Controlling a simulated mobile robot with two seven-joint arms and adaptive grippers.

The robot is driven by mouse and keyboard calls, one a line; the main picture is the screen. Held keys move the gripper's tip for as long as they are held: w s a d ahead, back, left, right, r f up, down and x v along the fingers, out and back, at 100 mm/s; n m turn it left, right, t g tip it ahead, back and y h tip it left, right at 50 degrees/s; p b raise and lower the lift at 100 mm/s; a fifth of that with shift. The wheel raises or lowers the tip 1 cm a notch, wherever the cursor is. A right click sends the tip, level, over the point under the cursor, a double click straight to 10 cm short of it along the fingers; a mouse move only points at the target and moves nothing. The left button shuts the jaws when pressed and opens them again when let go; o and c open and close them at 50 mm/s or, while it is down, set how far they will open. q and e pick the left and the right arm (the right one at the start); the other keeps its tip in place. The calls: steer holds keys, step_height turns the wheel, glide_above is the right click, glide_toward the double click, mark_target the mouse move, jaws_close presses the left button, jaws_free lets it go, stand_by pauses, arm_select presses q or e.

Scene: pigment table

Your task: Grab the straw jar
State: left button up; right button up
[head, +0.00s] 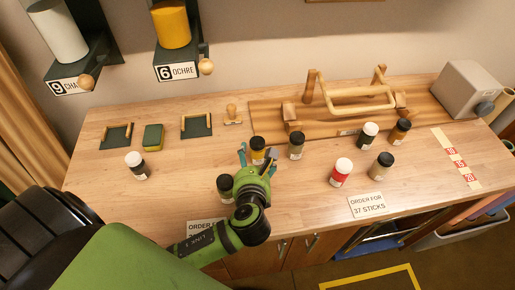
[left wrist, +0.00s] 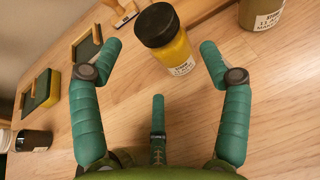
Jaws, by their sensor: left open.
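A gap shows between each finger and the jar. In the head view my left gripper (head: 258,155) is just in front of the jar and hides its lower part. My right gripper is not in view.
A dark jar (head: 226,186) stands close left of my left gripper, and an olive jar (head: 296,146) close right of the yellow one. A red jar (head: 341,173) and several others stand further right. A wooden rack (head: 345,95) is behind.

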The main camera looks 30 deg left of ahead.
mark_target(253, 153)
arm_select(q)
steer(key=shift+x, duration=1.75)
steer(key=shift+r, duration=0.1)
steer(key=shift+c, duration=0.5)
steer(key=c, duration=1)
steer(key=shift+r, duration=0.15)
